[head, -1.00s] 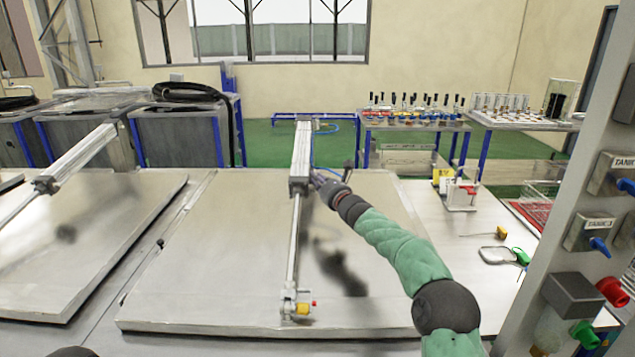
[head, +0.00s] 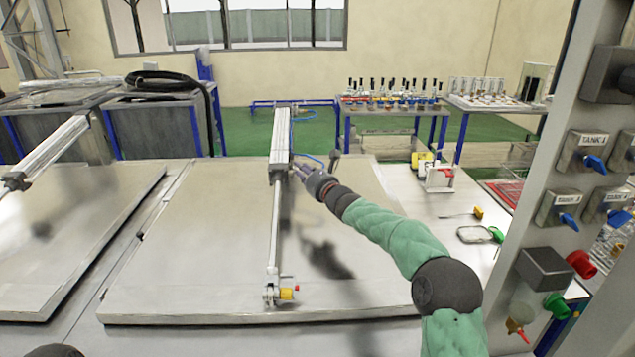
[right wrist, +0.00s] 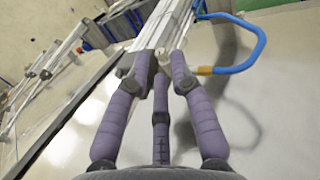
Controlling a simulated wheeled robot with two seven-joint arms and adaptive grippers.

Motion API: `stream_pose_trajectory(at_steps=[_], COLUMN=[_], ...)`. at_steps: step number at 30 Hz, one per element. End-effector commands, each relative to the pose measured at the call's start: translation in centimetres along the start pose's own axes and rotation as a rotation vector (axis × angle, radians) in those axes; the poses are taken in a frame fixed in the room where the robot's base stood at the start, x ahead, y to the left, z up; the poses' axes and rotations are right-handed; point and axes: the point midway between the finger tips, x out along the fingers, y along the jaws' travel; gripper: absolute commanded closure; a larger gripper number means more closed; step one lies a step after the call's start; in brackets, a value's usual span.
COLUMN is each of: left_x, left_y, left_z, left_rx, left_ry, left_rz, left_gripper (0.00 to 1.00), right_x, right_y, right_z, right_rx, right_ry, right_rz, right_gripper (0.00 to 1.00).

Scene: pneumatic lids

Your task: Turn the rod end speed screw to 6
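My right gripper (head: 297,170) is at the right side of the cylinder's rod end. In the right wrist view its three purple fingers (right wrist: 160,62) converge around a small pale piece (right wrist: 158,54) at the end of the cylinder body (right wrist: 160,22). I cannot tell whether they press on it. The screw's number scale is not readable.
A blue hose (right wrist: 262,42) with a brass fitting curves close to the right finger. A panel with tank valves (head: 575,190) stands at the right. A second cylinder (head: 45,150) is on the left lid. The middle lid (head: 190,250) is otherwise clear.

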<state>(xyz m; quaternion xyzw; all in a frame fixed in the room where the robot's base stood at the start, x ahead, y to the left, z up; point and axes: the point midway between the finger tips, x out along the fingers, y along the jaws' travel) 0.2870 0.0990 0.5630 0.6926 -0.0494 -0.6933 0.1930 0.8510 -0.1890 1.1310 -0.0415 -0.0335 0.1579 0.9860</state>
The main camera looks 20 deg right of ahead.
Motion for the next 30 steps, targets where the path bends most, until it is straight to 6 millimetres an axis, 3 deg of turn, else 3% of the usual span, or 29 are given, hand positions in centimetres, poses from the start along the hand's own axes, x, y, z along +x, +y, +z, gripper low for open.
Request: stream_pose_trajectory(at_steps=[18, 30], left_x=[0.0, 0.0], left_y=[0.0, 0.0], left_z=[0.0, 0.0], left_rx=[0.000, 0.000], left_ry=[0.000, 0.000], left_rz=[0.000, 0.000], left_gripper=[0.60, 0.60], right_x=[-7.6, -8.6], right_y=[-0.1, -0.1], right_z=[0.0, 0.0], right_rx=[0.001, 0.000], right_ry=[-0.001, -0.002], right_rz=[-0.002, -0.001], right_gripper=[0.77, 0.77])
